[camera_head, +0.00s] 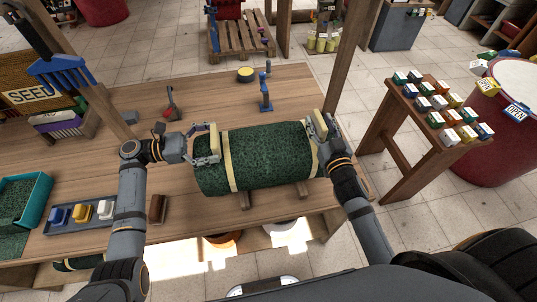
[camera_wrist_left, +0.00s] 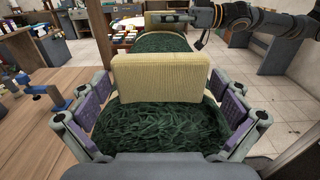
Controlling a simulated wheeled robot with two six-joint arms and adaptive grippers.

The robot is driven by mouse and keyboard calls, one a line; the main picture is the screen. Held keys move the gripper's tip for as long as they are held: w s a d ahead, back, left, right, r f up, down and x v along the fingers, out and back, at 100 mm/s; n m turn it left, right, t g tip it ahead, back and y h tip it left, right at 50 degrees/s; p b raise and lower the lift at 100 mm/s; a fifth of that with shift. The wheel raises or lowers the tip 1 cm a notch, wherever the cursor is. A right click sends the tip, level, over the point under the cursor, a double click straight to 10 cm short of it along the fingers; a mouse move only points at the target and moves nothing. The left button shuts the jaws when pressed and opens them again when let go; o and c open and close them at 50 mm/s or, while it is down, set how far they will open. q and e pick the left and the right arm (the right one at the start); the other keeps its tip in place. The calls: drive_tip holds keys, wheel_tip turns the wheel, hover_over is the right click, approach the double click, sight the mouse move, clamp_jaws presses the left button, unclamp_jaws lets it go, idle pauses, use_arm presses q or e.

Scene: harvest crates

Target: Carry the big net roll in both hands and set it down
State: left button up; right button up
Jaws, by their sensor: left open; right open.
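The big net roll (camera_head: 265,158) is dark green with pale yellow bands around it. It lies sideways near the table's front edge, over two wooden bars (camera_head: 245,200). A pale yellow block stands up at each end. My left gripper (camera_head: 208,147) is at the roll's left end, open. In the left wrist view its fingers (camera_wrist_left: 163,100) stand either side of the near yellow block (camera_wrist_left: 160,78), apart from it, with the green roll (camera_wrist_left: 158,133) below. My right gripper (camera_head: 322,132) is open around the yellow block at the right end; its exact contact is hidden.
The wooden table (camera_head: 140,105) is mostly clear behind the roll, with a blue-handled tool (camera_head: 265,95), a red-handled tool (camera_head: 170,108) and a yellow round item (camera_head: 245,73). A tray (camera_head: 128,205) and a teal crate (camera_head: 45,190) are left. A wooden stand (camera_head: 398,128) with small boxes is right.

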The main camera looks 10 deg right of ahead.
use_arm(q)
drive_tip(key=shift+d, duration=0.35)
use_arm(e)
drive_tip(key=shift+w, duration=0.3)
use_arm(q)
drive_tip(key=c, duration=1)
use_arm(e)
clamp_jaws()
use_arm(q)
drive_tip(key=c, duration=0.7)
drive_tip(key=shift+r, duration=0.2)
use_arm(e)
drive_tip(key=shift+a+r, duration=0.1)
drive_tip(key=shift+r, duration=0.2)
use_arm(q)
drive_tip(key=shift+w+r, duration=0.1)
use_arm(e)
drive_tip(key=shift+w+r, duration=0.1)
drive_tip(key=shift+w, duration=0.05)
